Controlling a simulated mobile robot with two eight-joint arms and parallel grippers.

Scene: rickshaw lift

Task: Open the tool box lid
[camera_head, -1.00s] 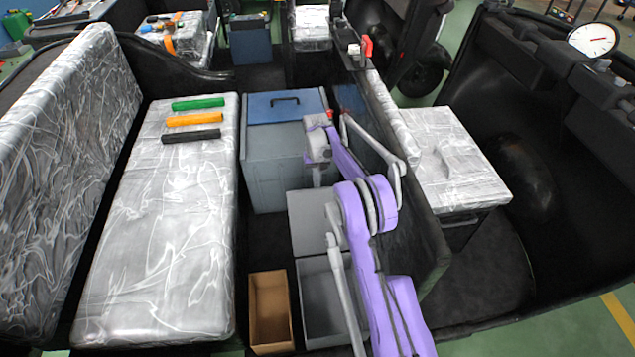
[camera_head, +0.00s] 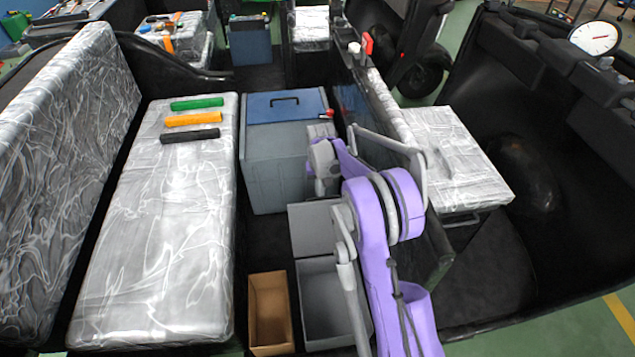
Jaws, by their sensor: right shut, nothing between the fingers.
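The grey tool box (camera_head: 322,298) stands on the floor at the lower middle of the head view. Its lid (camera_head: 315,230) is raised at the far side, and the box's inside shows. My purple right arm comes in from the bottom and partly covers the right side of the box and lid. My right gripper (camera_head: 319,187) points down just beyond the lid's upper edge, shut and empty. I cannot tell whether it touches the lid. My left gripper is not in view.
A brown open box (camera_head: 269,310) stands left of the tool box. A blue-topped grey case (camera_head: 272,165) with a black handle stands behind. A silver bench (camera_head: 160,240) with green, orange and black bars lies left. A dark partition (camera_head: 350,110) is close on the right.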

